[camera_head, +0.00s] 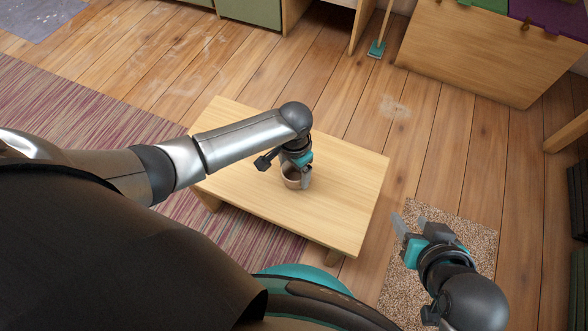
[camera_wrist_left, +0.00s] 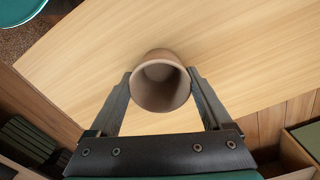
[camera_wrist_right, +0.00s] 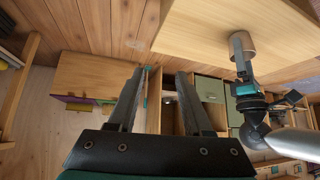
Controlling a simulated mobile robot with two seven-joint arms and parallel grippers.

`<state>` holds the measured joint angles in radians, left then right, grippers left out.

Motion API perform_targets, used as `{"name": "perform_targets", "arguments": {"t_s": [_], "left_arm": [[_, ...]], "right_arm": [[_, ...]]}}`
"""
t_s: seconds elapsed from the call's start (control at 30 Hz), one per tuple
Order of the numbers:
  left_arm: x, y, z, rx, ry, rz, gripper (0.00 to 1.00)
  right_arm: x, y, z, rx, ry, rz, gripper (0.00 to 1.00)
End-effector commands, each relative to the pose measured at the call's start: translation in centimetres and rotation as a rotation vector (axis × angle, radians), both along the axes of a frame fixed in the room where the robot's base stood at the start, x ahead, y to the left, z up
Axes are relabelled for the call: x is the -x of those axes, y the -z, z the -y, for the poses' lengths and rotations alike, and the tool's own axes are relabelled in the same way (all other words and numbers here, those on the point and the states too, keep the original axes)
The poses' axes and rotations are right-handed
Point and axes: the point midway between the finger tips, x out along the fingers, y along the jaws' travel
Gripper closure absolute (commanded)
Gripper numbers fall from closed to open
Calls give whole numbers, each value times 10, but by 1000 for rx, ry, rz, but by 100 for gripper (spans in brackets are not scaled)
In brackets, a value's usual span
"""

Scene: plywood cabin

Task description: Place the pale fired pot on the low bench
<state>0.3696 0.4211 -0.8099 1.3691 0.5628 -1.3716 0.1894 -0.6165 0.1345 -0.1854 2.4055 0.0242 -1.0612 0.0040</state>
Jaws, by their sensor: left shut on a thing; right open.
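The pale fired pot (camera_head: 291,179) is a small brownish-beige cup shape at the middle of the low bench (camera_head: 340,180), a pale wooden slab on short legs. My left gripper (camera_head: 297,172) is shut on the pot. In the left wrist view the pot (camera_wrist_left: 160,84) sits between the two fingers, its open mouth toward the camera. It appears upright at the bench top; whether its base touches the wood cannot be told. In the right wrist view the pot (camera_wrist_right: 241,42) shows against the bench. My right gripper (camera_head: 410,228) is open and empty, right of the bench above a speckled mat.
The speckled mat (camera_head: 470,237) lies right of the bench, a striped purple rug (camera_head: 90,115) at the left. A wooden panel (camera_head: 490,50) and green-fronted cabinets (camera_head: 250,10) stand at the back. The bench top around the pot is clear.

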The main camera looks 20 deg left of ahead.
Motion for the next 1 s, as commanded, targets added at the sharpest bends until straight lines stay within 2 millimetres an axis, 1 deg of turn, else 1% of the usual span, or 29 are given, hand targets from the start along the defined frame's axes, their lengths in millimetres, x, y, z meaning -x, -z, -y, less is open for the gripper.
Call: {"name": "perform_targets", "arguments": {"t_s": [0.07,0.1,0.2,0.23,0.47,0.6,0.77,1.0], "left_arm": [[0,3,0,0,0,0,82],[0,3,0,0,0,-1,14],[0,3,0,0,0,0,3],[0,3,0,0,0,0,0],[0,2,0,0,0,0,0],[0,-3,0,0,0,0,0],[0,-11,0,0,0,-1,0],[0,-28,0,0,0,0,0]], "right_arm": [[-1,0,-1,-4,-1,8,50],[-1,0,-1,-5,-2,9,50],[-1,0,-1,-4,-2,8,50],[-1,0,-1,-4,-2,8,50],[-1,0,-1,-4,-2,7,50],[1,0,0,3,-1,-9,50],[9,-2,12,38,15,-83,50],[28,-6,31,96,48,-226,50]]}}
